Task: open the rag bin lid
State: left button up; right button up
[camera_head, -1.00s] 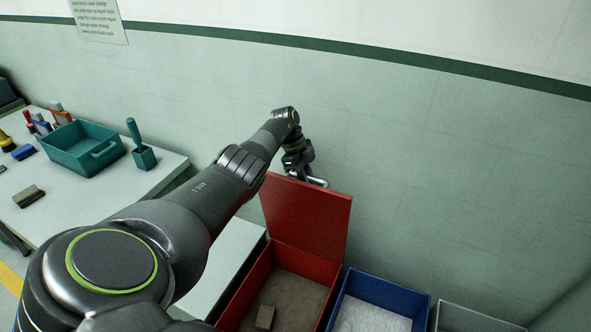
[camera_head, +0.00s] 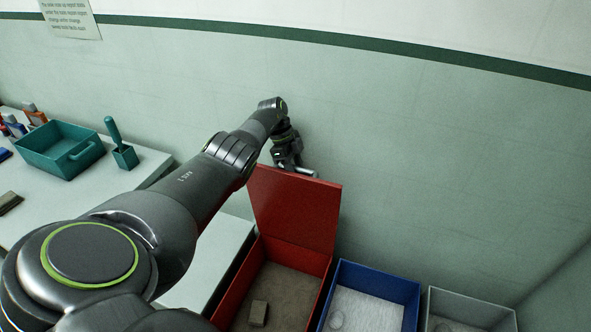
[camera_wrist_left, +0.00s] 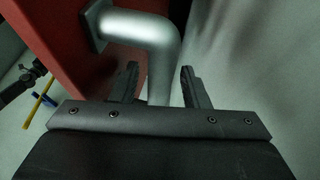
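The red bin (camera_head: 235,297) is the only bin in view with a lid. Its red lid (camera_head: 293,212) stands up steeply at the back edge, so the bin is open. A grey bent handle (camera_wrist_left: 150,30) is fixed to the red lid (camera_wrist_left: 60,45) in the left wrist view. My left gripper (camera_wrist_left: 160,85) has its fingers apart, one on each side of the handle, with gaps showing. In the head view, my left gripper (camera_head: 298,172) is at the top edge of the lid, partly hidden behind it. My right gripper is not in view.
A tan block (camera_head: 258,313) lies in the red bin. A blue bin (camera_head: 378,281) and a grey bin (camera_head: 470,305) stand to its right. A table (camera_head: 85,205) at left holds a teal tray (camera_head: 62,150) and a teal holder (camera_head: 124,157). The wall (camera_head: 440,170) is close behind.

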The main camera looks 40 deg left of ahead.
pick_arm(q)
jog(key=shift+r, duration=0.15)
jog(key=shift+a+r, duration=0.15)
jog(key=shift+r, duration=0.2)
jog(key=b+v, duration=0.4)
jog(key=v, duration=1.2)
jog(key=shift+r+b, duration=0.2)
jog(key=shift+b, duration=0.15)
jog(key=shift+a+f, duration=0.1)
